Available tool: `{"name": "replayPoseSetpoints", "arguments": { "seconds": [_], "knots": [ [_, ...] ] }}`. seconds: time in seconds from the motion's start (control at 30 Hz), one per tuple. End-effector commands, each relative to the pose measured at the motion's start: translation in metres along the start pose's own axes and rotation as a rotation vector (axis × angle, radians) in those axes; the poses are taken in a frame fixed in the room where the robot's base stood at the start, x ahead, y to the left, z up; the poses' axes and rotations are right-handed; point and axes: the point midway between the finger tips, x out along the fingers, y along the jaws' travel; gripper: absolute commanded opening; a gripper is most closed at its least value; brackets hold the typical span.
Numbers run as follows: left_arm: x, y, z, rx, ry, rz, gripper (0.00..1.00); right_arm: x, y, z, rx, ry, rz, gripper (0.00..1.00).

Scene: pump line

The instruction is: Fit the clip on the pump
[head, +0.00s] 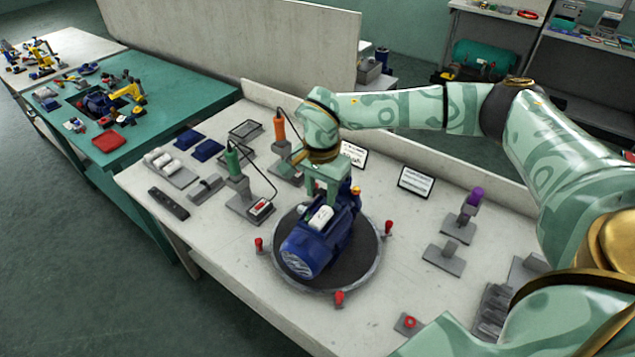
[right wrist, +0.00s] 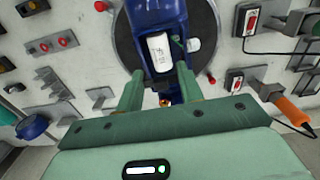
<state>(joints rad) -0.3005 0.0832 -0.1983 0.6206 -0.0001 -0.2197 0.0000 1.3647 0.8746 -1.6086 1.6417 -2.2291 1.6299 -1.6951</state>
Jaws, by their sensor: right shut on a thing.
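The blue pump (head: 312,244) stands on the round dark turntable (head: 352,270) in the middle of the bench; it also shows in the right wrist view (right wrist: 148,14). A white rounded piece, which I take for the clip (head: 321,217), sits at the top of the pump. It also shows between the fingers in the right wrist view (right wrist: 159,52). My left gripper is not in view.
Red knobs (head: 388,227) stand around the turntable. An orange-handled tool (head: 279,127) and a green-handled tool (head: 233,160) stand behind and left of it. A grey tray (head: 183,178) holds white pieces. A purple-topped stand (head: 473,198) is at right.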

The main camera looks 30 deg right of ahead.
Motion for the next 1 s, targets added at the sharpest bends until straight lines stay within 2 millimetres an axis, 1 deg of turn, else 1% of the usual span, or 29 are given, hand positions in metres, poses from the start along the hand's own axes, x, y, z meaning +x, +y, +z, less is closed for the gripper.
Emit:
{"name": "replayPoseSetpoints", "arguments": {
  "seconds": [0.1,0.2,0.57,0.8,1.0],
  "knots": [
    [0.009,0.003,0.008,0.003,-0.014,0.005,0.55,0.010,0.000,0.000,-0.002,0.000,0.001,0.16],
    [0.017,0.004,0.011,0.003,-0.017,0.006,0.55,0.019,0.000,0.001,-0.003,-0.001,0.002,0.16],
    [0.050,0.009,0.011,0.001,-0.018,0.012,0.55,0.054,0.000,0.001,-0.005,-0.001,0.003,0.16],
    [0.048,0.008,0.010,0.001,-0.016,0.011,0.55,0.062,0.000,0.001,-0.005,0.000,0.001,0.16],
    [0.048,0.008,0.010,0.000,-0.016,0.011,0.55,0.063,0.000,0.001,-0.006,0.000,0.000,0.16]
  ]
}}
